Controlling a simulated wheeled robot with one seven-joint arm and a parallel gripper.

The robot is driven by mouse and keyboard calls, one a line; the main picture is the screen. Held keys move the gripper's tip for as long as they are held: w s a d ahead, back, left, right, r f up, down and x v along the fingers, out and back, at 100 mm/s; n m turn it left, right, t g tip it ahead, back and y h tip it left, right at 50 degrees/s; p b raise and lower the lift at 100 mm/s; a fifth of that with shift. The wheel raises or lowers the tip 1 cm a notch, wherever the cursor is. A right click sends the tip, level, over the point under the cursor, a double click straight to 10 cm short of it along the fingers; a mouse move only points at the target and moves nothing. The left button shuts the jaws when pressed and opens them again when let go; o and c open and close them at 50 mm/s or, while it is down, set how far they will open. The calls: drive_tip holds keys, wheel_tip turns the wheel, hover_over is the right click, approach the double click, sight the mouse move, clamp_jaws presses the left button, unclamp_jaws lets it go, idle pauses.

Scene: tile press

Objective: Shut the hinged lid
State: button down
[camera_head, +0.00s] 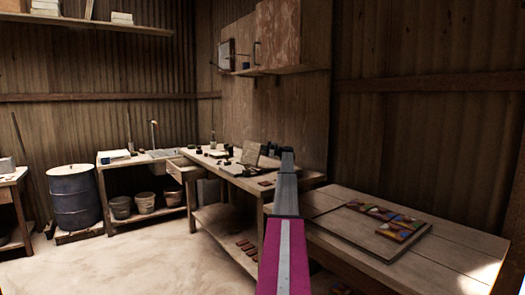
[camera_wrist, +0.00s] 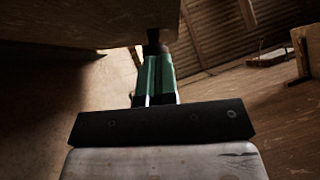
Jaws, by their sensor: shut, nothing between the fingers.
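My gripper (camera_wrist: 154,72) shows in the wrist view with its two green fingers side by side and shut, with nothing held between them. A small dark piece shows just beyond the fingertips; I cannot tell whether they touch it. In the head view my arm reaches over the workbench, and the gripper end is small and dark near the bench's far side. A tilted panel (camera_head: 251,153) stands raised on the bench, left of my arm; it looks like the hinged lid, but its hinge is too small to see. A large wooden surface (camera_wrist: 90,22) fills the top left of the wrist view.
The workbench (camera_head: 238,184) carries several small dark items. A low table (camera_head: 335,204) at right holds a board with coloured tiles (camera_head: 388,219). A wall cupboard (camera_head: 278,35) hangs above the bench. A blue drum (camera_head: 76,197) stands at left. The floor (camera_head: 150,262) is clear in front.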

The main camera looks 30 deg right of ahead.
sight(249, 144)
drive_tip(key=s+a+r+n+g+h, duration=0.1)
drive_tip(key=a+r+n+g+h, duration=0.25)
drive_tip(key=a+n, duration=0.45)
drive_tip(key=a+f+n+h, duration=0.1)
drive_tip(key=a+h, duration=0.1)
drive_tip(key=a, duration=0.2)
drive_tip(key=a+f+n+h, duration=0.1)
drive_tip(key=a+f+h, duration=0.1)
drive_tip(key=a+h, duration=0.1)
drive_tip(key=a+f+g+h, duration=0.1)
drive_tip(key=a+f+h, duration=0.1)
drive_tip(key=a+h, duration=0.1)
drive_tip(key=shift+s+a+f+n, duration=0.15)
drive_tip(key=shift+s+a+n, duration=0.05)
drive_tip(key=shift+a, duration=0.25)
drive_tip(key=shift+s+a+f+n, duration=0.1)
drive_tip(key=shift+s+a+n, duration=0.1)
drive_tip(key=shift+a, duration=0.25)
drive_tip(key=shift+a+f+n+h, duration=0.3)
drive_tip(key=shift+a+f+h, duration=0.05)
drive_tip(key=shift+f, duration=0.25)
drive_tip(key=shift+a+f, duration=0.4)
drive_tip(key=shift+f, duration=0.4)
